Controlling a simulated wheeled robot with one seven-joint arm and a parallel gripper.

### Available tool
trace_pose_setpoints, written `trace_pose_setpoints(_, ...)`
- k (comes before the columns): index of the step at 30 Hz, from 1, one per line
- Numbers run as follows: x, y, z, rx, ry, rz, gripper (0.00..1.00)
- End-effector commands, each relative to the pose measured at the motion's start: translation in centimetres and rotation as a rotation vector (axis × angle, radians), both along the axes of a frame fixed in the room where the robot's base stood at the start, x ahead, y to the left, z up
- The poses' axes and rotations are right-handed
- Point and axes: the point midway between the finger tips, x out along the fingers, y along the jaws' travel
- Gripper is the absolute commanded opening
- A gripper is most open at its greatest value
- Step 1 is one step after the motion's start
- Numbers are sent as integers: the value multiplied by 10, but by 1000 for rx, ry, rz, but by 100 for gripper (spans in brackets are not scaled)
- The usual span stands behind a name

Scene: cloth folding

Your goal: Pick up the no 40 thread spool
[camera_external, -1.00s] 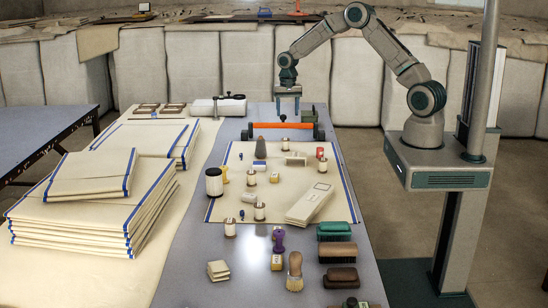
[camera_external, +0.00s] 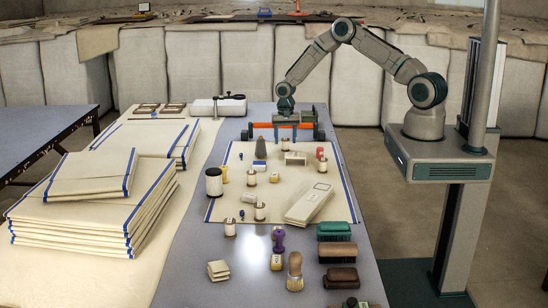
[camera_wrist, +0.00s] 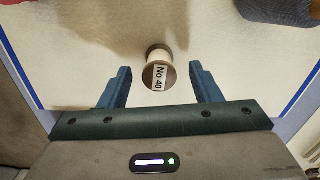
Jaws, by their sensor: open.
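In the wrist view, the No 40 thread spool (camera_wrist: 160,70) stands on the cream cloth (camera_wrist: 90,55), its white label reading "No 40". It is ahead of my gripper (camera_wrist: 160,88), roughly centred between the two blue fingers. The fingers are apart, with nothing held between them. In the external view, my gripper (camera_external: 285,139) is above the far end of the table, near the far edge of the cloth (camera_external: 225,208). Several small spools stand on and around the cloth there; I cannot tell which one is No 40.
A dark grey object (camera_wrist: 280,10) lies at the upper right of the wrist view.

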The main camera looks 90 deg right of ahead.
Motion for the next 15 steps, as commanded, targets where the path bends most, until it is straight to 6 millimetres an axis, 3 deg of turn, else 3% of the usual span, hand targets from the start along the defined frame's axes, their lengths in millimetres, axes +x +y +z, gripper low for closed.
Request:
trace_pose_setpoints(6,0,0,-18,0,0,0,58)
trace_pose_setpoints(14,0,0,-20,-1,-1,0,58)
trace_pose_setpoints(15,0,0,-20,-1,-1,0,46)
